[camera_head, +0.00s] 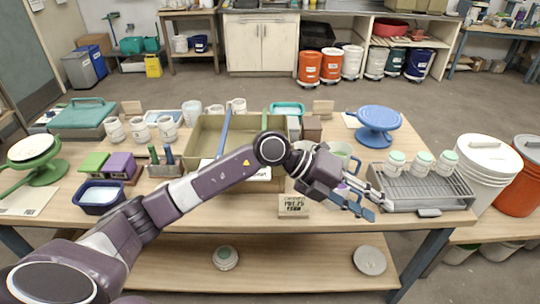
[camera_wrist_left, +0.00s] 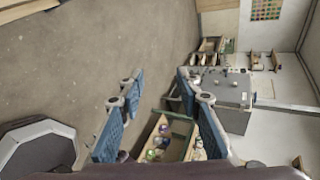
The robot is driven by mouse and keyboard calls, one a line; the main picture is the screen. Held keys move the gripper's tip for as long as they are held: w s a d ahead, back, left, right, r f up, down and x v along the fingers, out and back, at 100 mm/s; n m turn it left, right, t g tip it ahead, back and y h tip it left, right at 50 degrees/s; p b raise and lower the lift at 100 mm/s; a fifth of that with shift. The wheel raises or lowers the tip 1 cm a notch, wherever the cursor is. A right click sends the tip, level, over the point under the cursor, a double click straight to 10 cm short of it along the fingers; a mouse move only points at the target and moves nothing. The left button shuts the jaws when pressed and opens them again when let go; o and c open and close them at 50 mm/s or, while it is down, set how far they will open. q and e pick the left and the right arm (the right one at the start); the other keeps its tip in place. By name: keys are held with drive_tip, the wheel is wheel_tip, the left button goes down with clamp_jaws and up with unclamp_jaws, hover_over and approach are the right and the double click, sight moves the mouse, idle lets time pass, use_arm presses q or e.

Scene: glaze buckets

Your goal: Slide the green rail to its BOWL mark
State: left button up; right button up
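A tan open box (camera_head: 194,137) stands mid-table, with my left arm across its front. A green bar (camera_head: 265,120), which looks like the green rail, shows at the box's back edge; the rest of it is hidden behind my arm. A blue bar (camera_head: 223,132) lies front to back across the box, left of the green one. I cannot make out a BOWL mark. My left gripper (camera_head: 362,204) is right of the box, over the table's front edge, apart from both bars. Its blue-padded fingers (camera_wrist_left: 160,118) are spread and empty in the wrist view. My right gripper is not in view.
A wire rack (camera_head: 425,190) with several lidded jars is just right of the gripper. A blue turntable (camera_head: 376,122) is behind. Cups, green and purple blocks and a blue tub (camera_head: 100,198) crowd the left.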

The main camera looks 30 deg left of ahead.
use_arm(q)
drive_tip(key=w+a+r+n+y+p, duration=0.15)
drive_tip(key=a+y, duration=0.55)
drive_tip(key=a, duration=0.8)
drive_tip(key=w+a+r+n+y, duration=0.1)
drive_tip(key=w+a+n+y, duration=0.2)
drive_tip(key=a+y, duration=0.85)
drive_tip(key=a+f+h, duration=0.1)
drive_tip(key=w+a+f+h+p, duration=0.1)
drive_tip(key=a+f+h, duration=0.2)
drive_tip(key=a+f, duration=0.1)
drive_tip(key=shift+w+f+m+h, duration=0.25)
drive_tip(key=shift+w+h, duration=0.1)
drive_tip(key=shift+w+f+p, duration=0.15)
drive_tip(key=shift+f+p, duration=0.15)
drive_tip(key=shift+f, duration=0.15)
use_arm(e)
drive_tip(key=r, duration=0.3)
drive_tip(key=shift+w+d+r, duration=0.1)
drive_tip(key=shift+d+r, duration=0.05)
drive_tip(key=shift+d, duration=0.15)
use_arm(q)
drive_tip(key=shift+c, duration=0.7)
clamp_jaws()
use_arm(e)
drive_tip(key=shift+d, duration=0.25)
use_arm(q)
drive_tip(key=shift+a, duration=0.1)
